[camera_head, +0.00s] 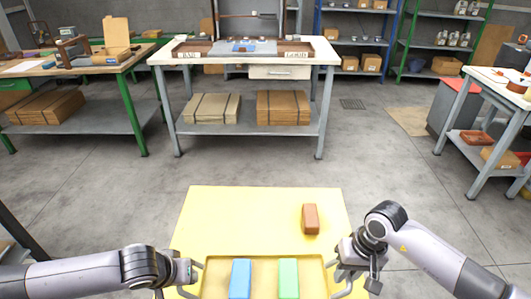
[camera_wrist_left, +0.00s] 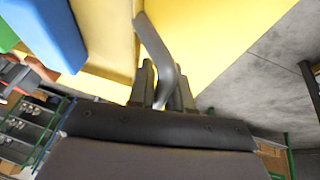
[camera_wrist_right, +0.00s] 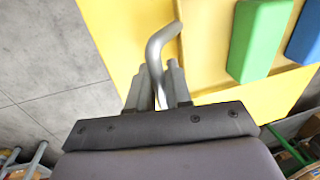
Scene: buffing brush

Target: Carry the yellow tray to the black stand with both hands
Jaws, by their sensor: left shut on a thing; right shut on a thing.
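The yellow tray (camera_head: 264,285) is at the bottom of the head view, its near part cut off by the frame. It holds a blue block (camera_head: 240,279) and a green block (camera_head: 288,279). My left gripper (camera_head: 188,272) is shut on the tray's grey left handle, and the left wrist view shows this handle (camera_wrist_left: 155,50) between the fingers. My right gripper (camera_head: 345,268) is shut on the right handle, which the right wrist view shows (camera_wrist_right: 160,45) between the fingers. I cannot make out the black stand for certain.
A yellow tabletop (camera_head: 250,215) extends beyond the tray, with a reddish-brown block (camera_head: 310,219) at its right. A white workbench (camera_head: 245,60) stands farther ahead, a green-legged bench (camera_head: 80,68) at left, and another bench (camera_head: 500,85) at right. Grey floor (camera_head: 390,165) between them is open.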

